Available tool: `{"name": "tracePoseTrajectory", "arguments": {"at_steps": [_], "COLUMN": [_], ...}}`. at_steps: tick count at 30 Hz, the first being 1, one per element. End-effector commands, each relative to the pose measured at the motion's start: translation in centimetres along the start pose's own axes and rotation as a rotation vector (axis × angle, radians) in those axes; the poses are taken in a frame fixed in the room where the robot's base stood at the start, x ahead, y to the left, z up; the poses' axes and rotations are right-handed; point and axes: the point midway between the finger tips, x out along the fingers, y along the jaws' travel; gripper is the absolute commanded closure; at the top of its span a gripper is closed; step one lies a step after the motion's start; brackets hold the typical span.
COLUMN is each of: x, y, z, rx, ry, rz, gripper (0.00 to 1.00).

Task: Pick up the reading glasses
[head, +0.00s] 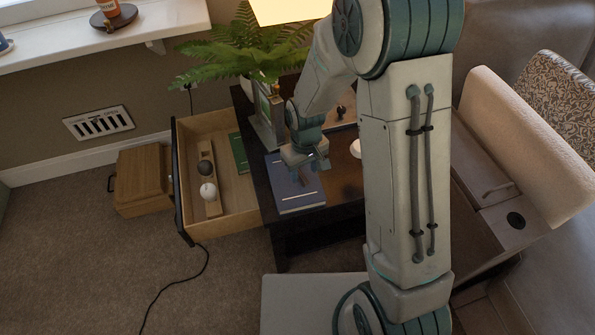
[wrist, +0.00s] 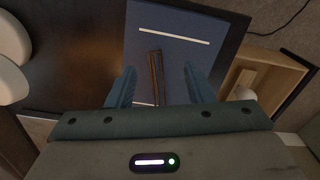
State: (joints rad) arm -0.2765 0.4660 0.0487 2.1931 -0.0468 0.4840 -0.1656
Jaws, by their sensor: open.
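A slim dark brown folded item, which looks like the reading glasses (wrist: 155,78), lies on a blue book (wrist: 178,50) in the wrist view. My gripper (wrist: 158,75) is open, with one finger on each side of the glasses and visible gaps on both sides. I cannot tell how high the fingertips are above the book. In the head view, my gripper (head: 306,165) is over the blue book (head: 296,194) on the dark side table, and it mostly hides the glasses there.
An open drawer (head: 232,214) left of the table (head: 257,150) holds a green book (head: 239,153) and a wooden piece with two balls. A fern (head: 245,52) and a grey frame (head: 265,115) stand behind. A wooden box (head: 142,180) sits on the floor. A sofa is at right.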

Motion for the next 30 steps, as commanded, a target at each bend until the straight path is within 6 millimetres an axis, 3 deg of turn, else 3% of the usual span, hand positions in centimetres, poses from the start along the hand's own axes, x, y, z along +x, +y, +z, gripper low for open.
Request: {"name": "tracePoseTrajectory", "arguments": {"at_steps": [12,22,27,30], "x": [4.8,5.3,5.3,5.3], "y": [0.7,0.7,0.7,0.7], "z": [-0.4,-0.4,-0.4,-0.4], "rx": [0.0,-0.001,-0.001,-0.001], "ry": [-0.001,0.001,0.001,0.001], "rz": [0.0,0.0,0.0,0.0], "gripper": [0.53,0.53,1.0,1.0]}}
